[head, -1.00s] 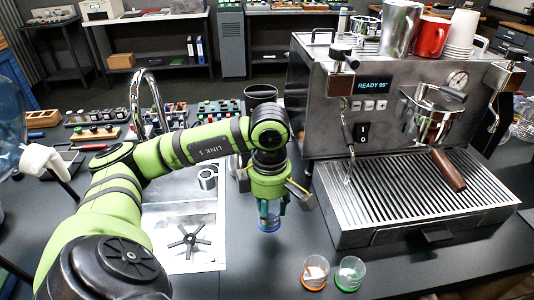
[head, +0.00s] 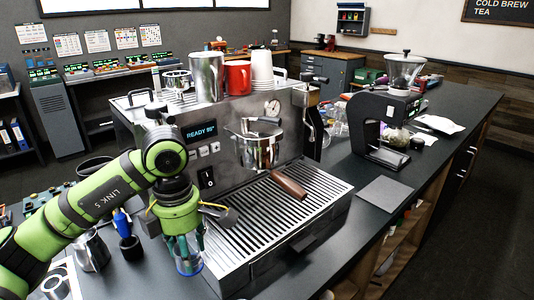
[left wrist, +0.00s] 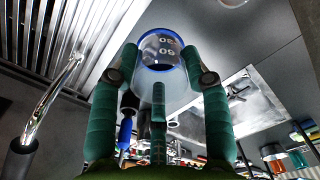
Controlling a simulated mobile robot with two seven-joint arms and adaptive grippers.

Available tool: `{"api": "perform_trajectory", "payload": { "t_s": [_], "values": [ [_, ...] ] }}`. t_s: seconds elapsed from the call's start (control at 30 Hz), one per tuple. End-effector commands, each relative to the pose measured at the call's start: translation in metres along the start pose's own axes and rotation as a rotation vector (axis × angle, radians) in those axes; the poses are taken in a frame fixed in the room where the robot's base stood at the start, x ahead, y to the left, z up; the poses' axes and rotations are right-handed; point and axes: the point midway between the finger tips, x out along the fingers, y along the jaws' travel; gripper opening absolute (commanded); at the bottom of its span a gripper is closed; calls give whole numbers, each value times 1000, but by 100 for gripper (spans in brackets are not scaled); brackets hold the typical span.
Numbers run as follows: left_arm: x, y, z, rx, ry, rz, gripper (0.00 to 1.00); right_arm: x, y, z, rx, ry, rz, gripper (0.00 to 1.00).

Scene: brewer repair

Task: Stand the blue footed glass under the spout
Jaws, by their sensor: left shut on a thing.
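My left gripper (head: 186,246) is shut on the blue footed glass (head: 189,266), held upright at the left side of the espresso machine's drip tray. In the left wrist view the glass (left wrist: 164,52) shows its blue-rimmed foot and markings between my green fingers (left wrist: 160,75). Whether its foot touches the counter is unclear. The espresso machine (head: 225,165) has a portafilter (head: 262,150) with a brown handle (head: 288,185) over the slatted drip tray (head: 262,222). The spout beneath the portafilter is too small to make out. My right gripper is not in view.
A grinder (head: 385,125) stands right. The slatted tray is clear.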

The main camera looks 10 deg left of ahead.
Motion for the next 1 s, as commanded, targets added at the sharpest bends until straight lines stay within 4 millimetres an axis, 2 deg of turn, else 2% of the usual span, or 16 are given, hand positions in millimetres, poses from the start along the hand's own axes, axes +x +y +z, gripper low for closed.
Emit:
{"api": "perform_trajectory", "payload": {
  "t_s": [0.17,0.27,0.8,1.0],
  "values": [
    [2,-6,2,164,0,2,7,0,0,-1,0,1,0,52],
    [4,-12,4,354,1,4,7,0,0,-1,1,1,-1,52],
    [18,-53,15,1584,3,5,7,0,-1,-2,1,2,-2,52],
    [22,-64,17,1913,2,3,7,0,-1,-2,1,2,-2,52]
  ]
}}
